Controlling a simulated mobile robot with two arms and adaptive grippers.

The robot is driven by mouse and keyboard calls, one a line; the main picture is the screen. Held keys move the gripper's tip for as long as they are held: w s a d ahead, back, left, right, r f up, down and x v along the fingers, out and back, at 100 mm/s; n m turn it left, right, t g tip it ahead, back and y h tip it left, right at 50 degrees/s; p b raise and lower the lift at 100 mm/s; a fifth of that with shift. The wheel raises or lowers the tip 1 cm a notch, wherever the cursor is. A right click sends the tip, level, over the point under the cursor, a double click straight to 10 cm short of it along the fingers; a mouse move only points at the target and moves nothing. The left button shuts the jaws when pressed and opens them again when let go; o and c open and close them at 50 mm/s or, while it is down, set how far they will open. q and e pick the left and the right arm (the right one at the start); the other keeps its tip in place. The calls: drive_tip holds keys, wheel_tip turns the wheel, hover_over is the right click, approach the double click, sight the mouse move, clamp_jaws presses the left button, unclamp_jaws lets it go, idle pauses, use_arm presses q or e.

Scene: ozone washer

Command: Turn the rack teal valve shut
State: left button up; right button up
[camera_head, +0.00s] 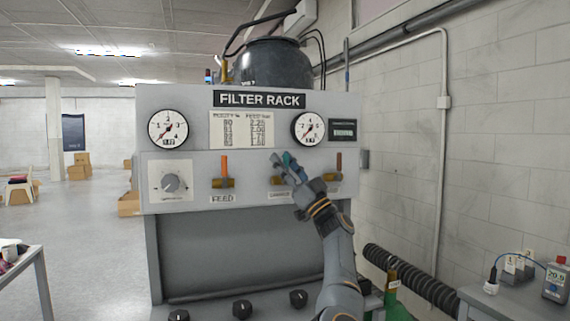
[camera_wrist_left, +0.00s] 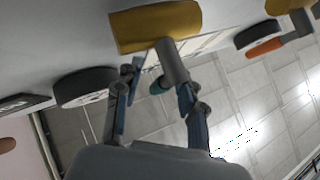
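The grey filter rack panel (camera_head: 178,197) carries a row of valves. The teal valve is the middle one; its teal handle (camera_head: 287,158) is partly covered by my gripper in the head view. In the left wrist view its brass body (camera_wrist_left: 155,26), a grey stem and the teal handle end (camera_wrist_left: 160,86) show. My left gripper (camera_head: 284,166) is at this valve. In the wrist view the gripper (camera_wrist_left: 155,85) has its fingers apart, one on each side of the handle; the right finger is close to it, and I cannot tell if it touches. My right gripper is not in view.
The feed valve's orange handle (camera_head: 225,165) stands upright to the left, and another valve with a reddish-brown handle (camera_head: 339,161) is to the right. Two gauges (camera_head: 168,130) (camera_head: 308,128) sit above. A block wall (camera_head: 500,160) and a black corrugated hose (camera_head: 415,280) are at right.

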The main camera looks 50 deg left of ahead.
use_arm(q)
drive_tip(key=shift+d, duration=0.1)
drive_tip(key=shift+w+d+f, duration=0.1)
drive_tip(key=shift+d+f, duration=0.1)
drive_tip(key=shift+f, duration=0.05)
drive_tip(key=v, duration=1.1)
drive_tip(key=shift+f, duration=0.2)
